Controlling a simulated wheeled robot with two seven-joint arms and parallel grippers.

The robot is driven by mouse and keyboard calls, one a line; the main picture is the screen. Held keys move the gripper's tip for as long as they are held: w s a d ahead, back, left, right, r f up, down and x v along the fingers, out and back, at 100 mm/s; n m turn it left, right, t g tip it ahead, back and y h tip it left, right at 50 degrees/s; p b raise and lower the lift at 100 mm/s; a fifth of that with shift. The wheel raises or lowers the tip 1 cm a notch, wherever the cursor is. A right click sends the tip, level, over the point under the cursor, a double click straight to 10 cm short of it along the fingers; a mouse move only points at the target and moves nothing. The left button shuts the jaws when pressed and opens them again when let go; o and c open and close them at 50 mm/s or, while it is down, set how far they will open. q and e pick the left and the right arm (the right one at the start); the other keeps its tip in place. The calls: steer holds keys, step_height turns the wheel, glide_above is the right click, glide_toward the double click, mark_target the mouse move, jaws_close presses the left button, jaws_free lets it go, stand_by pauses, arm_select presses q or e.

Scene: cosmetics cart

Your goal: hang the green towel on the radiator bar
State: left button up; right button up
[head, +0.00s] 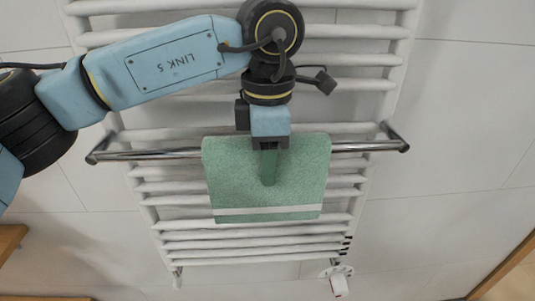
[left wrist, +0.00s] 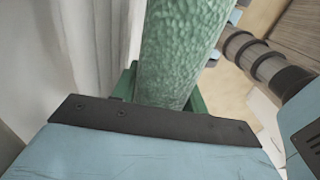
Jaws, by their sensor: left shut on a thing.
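The green towel (head: 230,180) with a pale stripe near its lower edge is in the middle of the head view, spread in front of the white radiator. The chrome radiator bar (head: 355,147) shows on both sides of the towel, and its middle is hidden behind it. The towel's top edge is slightly above the bar; I cannot tell whether it passes over the bar. My left gripper (head: 268,178) is shut on the towel, with its fingers pointing down. In the left wrist view the textured towel (left wrist: 180,50) rises from between the green fingers.
The white ladder radiator (head: 180,226) has several rungs above and below the bar. A white valve (head: 338,284) is at its lower right. A wooden edge (head: 12,240) is at the lower left. The tiled wall right of the radiator is clear.

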arm_select(q)
steer(key=o, duration=1.1)
steer(key=shift+o, duration=0.2)
